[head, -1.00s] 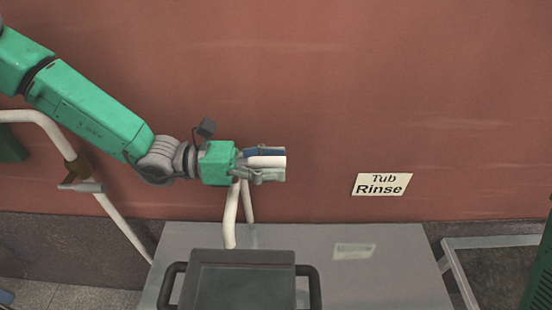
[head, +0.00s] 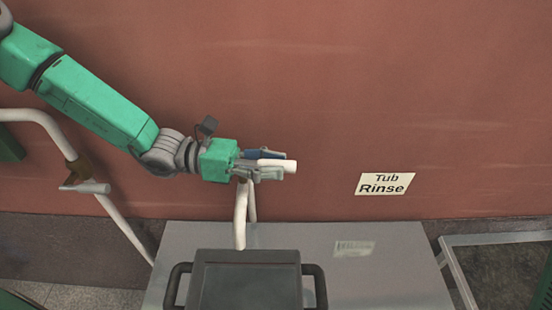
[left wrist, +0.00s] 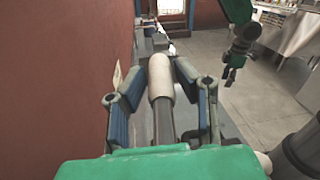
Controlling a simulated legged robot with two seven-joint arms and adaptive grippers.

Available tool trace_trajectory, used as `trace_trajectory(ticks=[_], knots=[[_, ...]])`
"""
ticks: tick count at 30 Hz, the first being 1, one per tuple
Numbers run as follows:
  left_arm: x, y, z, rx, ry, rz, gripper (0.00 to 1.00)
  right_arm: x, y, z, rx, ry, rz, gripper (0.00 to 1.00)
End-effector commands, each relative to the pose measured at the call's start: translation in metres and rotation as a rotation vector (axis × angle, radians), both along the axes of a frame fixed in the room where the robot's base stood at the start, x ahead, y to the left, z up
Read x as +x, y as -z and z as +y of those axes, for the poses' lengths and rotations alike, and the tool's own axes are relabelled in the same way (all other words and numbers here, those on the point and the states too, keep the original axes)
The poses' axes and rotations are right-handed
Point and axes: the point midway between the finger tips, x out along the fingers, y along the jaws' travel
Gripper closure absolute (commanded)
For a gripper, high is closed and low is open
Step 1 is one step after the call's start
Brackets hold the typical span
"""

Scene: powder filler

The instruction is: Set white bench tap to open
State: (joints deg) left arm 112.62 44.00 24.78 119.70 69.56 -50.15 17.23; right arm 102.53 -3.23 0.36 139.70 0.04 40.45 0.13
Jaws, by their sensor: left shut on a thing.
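The white bench tap has pale upright pipes (head: 240,215) rising behind the dark panel on the grey bench. Its white handle (head: 290,166) points right, and its tip sticks out past my left fingertips. My left gripper (head: 268,162) comes in from the left above the pipes and is shut on this handle. In the left wrist view, the handle (left wrist: 160,78) lies lengthwise between the two fingers (left wrist: 162,108), with a grey stem nearer the camera. The joint between handle and pipes is hidden by the gripper. Part of what looks like my right arm (left wrist: 238,45) shows at upper right, its jaws unclear.
The grey bench (head: 385,270) carries a dark panel (head: 245,280) with side handles at the front. A "Tub Rinse" sign (head: 385,184) is on the red wall. Another white pipe (head: 115,220) with a grey lever (head: 85,187) stands left. A metal frame (head: 460,275) stands right.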

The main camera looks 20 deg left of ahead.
Motion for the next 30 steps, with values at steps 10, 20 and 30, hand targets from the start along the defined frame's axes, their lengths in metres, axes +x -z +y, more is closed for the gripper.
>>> trace_trajectory(ticks=[10, 20, 30], knots=[[-0.019, -0.001, -0.003, 0.001, 0.249, -0.004, 1.0, -0.001, 0.001, -0.001, -0.001, 0.002, 0.003, 0.6], [-0.022, -0.002, -0.002, 0.0, 0.261, -0.002, 1.0, -0.001, 0.001, -0.001, -0.001, 0.002, 0.004, 0.6], [-0.02, 0.0, 0.006, -0.006, 0.254, -0.003, 0.54, -0.001, 0.001, -0.001, -0.002, 0.002, 0.004, 0.6]])
